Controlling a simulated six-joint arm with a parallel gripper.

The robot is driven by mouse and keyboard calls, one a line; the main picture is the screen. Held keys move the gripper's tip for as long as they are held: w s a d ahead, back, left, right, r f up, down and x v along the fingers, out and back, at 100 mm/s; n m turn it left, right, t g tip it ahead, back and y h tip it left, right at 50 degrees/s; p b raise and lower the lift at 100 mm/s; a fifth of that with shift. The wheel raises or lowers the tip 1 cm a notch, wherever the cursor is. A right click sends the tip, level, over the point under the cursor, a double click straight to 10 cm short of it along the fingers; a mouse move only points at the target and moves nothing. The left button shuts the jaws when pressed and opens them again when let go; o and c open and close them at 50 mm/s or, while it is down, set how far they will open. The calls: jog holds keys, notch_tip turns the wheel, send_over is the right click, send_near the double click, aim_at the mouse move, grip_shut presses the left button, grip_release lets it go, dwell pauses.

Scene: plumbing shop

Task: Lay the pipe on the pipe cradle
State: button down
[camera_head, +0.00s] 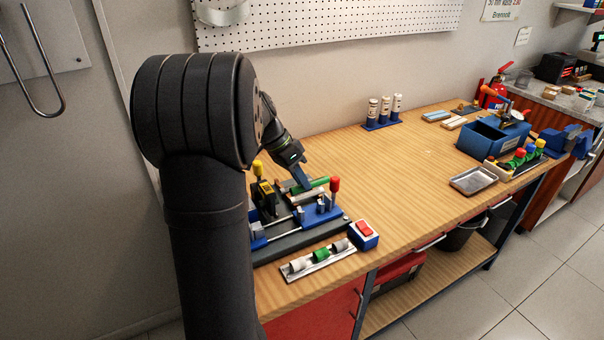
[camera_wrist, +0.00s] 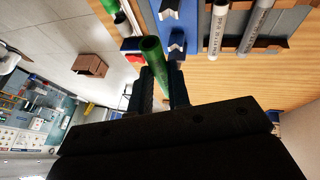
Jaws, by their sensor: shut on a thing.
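My gripper (camera_wrist: 158,85) is shut on a green pipe (camera_wrist: 152,50), whose open end points away from the wrist. In the head view the green pipe (camera_head: 315,185) is a short bar at my gripper (camera_head: 300,181), above the bench fixture. The fixture has blue blocks (camera_head: 322,213), which look like the pipe cradle. In the wrist view a blue notched block (camera_wrist: 177,42) is close beside the pipe's end. I cannot tell whether pipe and block touch. The fingers and wrist hide part of the pipe.
A red-handled clamp (camera_head: 334,186) and a yellow-handled clamp (camera_head: 258,170) stand upright by the fixture. A tray of fittings (camera_head: 291,274) and a red-button box (camera_head: 369,243) are in front. The middle of the wooden bench (camera_head: 410,160) is clear. A blue toolbox (camera_head: 484,146) stands farther right.

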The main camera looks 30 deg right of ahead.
aim_at(300, 207)
jog(key=shift+f, duration=3.2)
jog(key=c, duration=1.3)
grip_release()
jog(key=v, duration=1.7)
jog(key=shift+w+r, duration=0.1)
jog(key=shift+r, duration=0.05)
